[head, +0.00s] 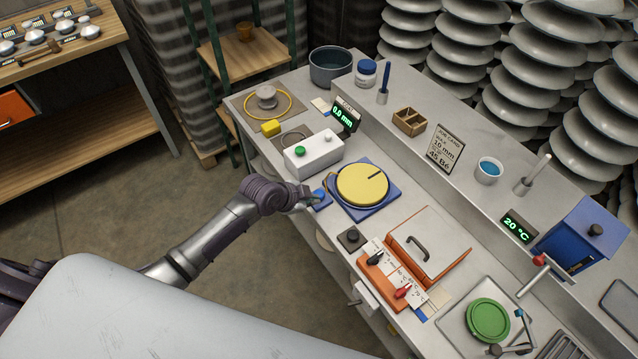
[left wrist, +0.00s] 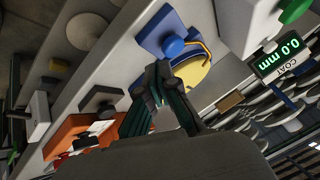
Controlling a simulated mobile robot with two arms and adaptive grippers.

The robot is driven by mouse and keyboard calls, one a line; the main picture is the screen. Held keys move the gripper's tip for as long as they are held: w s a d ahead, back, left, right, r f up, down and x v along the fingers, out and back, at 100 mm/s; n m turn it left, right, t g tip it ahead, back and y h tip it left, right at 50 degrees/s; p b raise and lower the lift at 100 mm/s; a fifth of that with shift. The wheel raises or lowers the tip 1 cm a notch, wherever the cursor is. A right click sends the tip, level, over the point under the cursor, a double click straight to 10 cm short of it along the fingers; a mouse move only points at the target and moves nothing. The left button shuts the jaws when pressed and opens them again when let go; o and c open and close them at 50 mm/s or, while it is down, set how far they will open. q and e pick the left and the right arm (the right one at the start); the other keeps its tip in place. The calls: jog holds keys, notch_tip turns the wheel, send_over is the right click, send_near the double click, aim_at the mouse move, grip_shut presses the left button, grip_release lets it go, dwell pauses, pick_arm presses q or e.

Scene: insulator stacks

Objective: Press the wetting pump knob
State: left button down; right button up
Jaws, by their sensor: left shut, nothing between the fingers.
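A blue knob (head: 321,198) sits at the front edge of the bench, beside a blue square base (head: 386,204) with a round yellow pad (head: 362,185). No label on the knob is legible. My left gripper (head: 312,204) is shut and empty, with its fingertips right at the knob's near side. In the left wrist view the blue knob (left wrist: 173,46) is just beyond the fingertips of the gripper (left wrist: 160,72). I cannot tell whether they touch. The yellow pad (left wrist: 196,70) is partly hidden behind the gripper. My right gripper is not in view.
A white box (head: 313,158) with a green button stands behind the knob. A small black knob (head: 351,237) and an orange unit (head: 388,280) with levers lie further right along the front edge. Floor in front of the bench is clear at the left.

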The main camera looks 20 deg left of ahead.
pick_arm(q)
jog(key=w+r+m+p, duration=0.1)
jog(key=w+r, duration=0.3)
jog(key=r, duration=0.4)
jog(key=shift+w+d+r+m+t+h, duration=0.15)
jog(key=shift+w+r+m+t+h, duration=0.2)
jog(key=shift+m, duration=0.55)
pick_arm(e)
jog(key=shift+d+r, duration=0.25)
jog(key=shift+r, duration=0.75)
pick_arm(q)
jog(key=shift+f, duration=0.1)
jog(key=shift+f, duration=0.1)
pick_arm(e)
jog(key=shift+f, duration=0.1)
pick_arm(q)
jog(key=b, duration=0.7)
send_over(319, 194)
jog(key=f, duration=0.7)
jog(key=shift+s+a+f, duration=0.15)
jog(key=shift+a+f, duration=0.05)
jog(key=shift+f, duration=0.65)
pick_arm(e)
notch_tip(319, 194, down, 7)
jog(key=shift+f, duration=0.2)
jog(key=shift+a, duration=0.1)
